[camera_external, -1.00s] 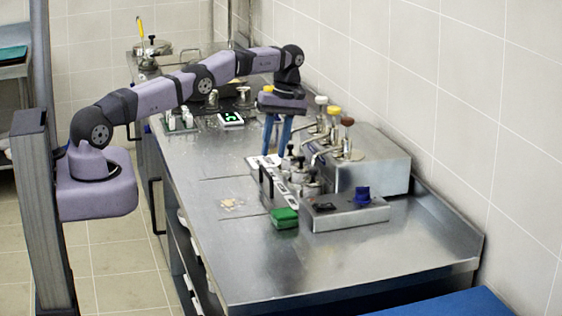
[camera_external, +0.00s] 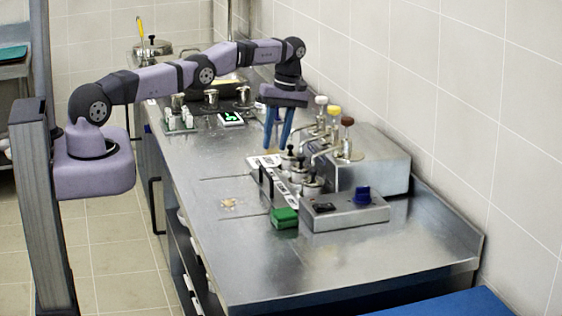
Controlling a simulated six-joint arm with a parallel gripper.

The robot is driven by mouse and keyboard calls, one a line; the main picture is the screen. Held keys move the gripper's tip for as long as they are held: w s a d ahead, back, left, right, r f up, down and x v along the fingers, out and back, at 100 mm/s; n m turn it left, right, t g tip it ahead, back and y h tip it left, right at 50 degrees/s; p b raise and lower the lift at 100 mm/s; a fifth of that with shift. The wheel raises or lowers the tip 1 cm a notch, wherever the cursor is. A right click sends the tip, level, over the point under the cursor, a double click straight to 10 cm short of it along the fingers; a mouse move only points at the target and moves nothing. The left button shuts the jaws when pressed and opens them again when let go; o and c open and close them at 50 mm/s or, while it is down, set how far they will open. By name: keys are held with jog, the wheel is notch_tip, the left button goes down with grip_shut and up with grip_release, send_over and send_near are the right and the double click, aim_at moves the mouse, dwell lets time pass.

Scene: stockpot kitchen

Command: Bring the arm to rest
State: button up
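My gripper (camera_external: 277,146) points down over the steel counter, with its two blue fingers spread a little apart. I see nothing between the fingers. It is left of the pump dispensers (camera_external: 333,120) and behind the row of small lidded metal pots (camera_external: 299,172). My arm reaches across from the left above the counter. The fingertips appear just above the counter, near a white labelled strip; whether they touch anything is unclear.
The steel counter (camera_external: 255,262) is clear at its front. A control box (camera_external: 345,212) with a blue knob and a green block (camera_external: 284,217) stand at centre right.

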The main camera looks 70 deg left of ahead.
jog(key=shift+r, duration=0.1)
jog(key=s+d+r+m+t+b, duration=0.1)
jog(key=s+d+r+m, duration=0.3)
jog(key=d, duration=0.3)
jog(key=s+d+r+m, duration=0.3)
jog(key=d+m, duration=0.3)
jog(key=d, duration=0.2)
jog(key=s+d+f+m, duration=0.2)
jog(key=s+d+m, duration=0.2)
jog(key=s, duration=0.7)
jog(key=s+d+f+m+t+b, duration=0.1)
jog(key=s+d+m, duration=0.3)
jog(key=s, duration=0.7)
jog(key=shift+d+f, duration=0.2)
jog(key=shift+f, duration=0.2)
